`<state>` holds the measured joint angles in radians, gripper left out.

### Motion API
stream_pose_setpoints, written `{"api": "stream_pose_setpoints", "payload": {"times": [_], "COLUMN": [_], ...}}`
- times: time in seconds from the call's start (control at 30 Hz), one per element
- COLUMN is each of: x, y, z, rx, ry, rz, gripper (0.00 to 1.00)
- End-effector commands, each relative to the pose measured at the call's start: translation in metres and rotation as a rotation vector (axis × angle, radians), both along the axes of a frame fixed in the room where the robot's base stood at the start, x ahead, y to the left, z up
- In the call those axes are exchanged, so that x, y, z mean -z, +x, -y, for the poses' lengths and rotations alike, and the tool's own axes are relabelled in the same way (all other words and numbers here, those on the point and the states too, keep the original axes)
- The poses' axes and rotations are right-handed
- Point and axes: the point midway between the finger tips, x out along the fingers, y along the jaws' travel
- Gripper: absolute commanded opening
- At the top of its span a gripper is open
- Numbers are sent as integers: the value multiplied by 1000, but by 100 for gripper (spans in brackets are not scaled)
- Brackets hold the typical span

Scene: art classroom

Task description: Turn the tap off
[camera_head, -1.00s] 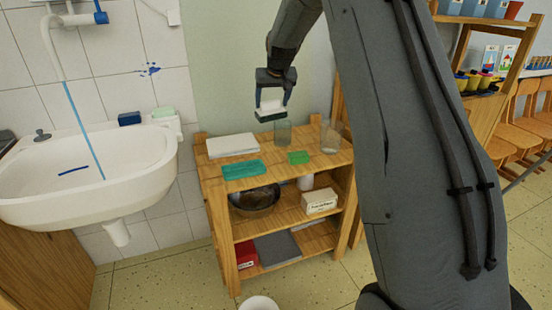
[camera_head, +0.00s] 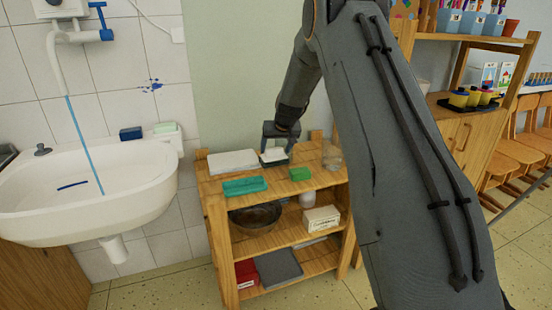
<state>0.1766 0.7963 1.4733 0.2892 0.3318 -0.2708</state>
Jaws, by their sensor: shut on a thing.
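The white tap (camera_head: 56,62) is on the tiled wall at the left, with a blue lever handle (camera_head: 104,24) at its right end. A thin blue stream of water (camera_head: 84,138) runs from its spout into the white sink (camera_head: 128,200). My gripper (camera_head: 276,150) is well right of the tap, low over the top of the wooden shelf (camera_head: 224,206). It is shut on a white block with a dark underside (camera_head: 273,155). I cannot tell whether the block touches the shelf top.
On the shelf top are a white stack (camera_head: 232,162), a teal cloth (camera_head: 245,186), a green sponge (camera_head: 300,174) and a clear glass (camera_head: 332,158). A dark blue block (camera_head: 131,133) and a soap dish (camera_head: 166,131) sit on the sink's back rim.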

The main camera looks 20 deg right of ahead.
Motion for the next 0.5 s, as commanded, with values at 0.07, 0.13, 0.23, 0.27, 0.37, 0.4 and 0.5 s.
{"api": "stream_pose_setpoints", "payload": {"times": [0.07,0.13,0.23,0.27,0.37,0.4,0.5], "x": [4,8,20,24,38,41,42], "y": [0,0,0,0,0,0,0], "z": [0,0,0,0,0,0,0], "rx": [1,1,0,0,0,0,1], "ry": [1,1,-1,0,0,0,0], "rz": [0,0,-1,-2,-2,0,2], "gripper": [46,46,46,46,46,46,46]}}
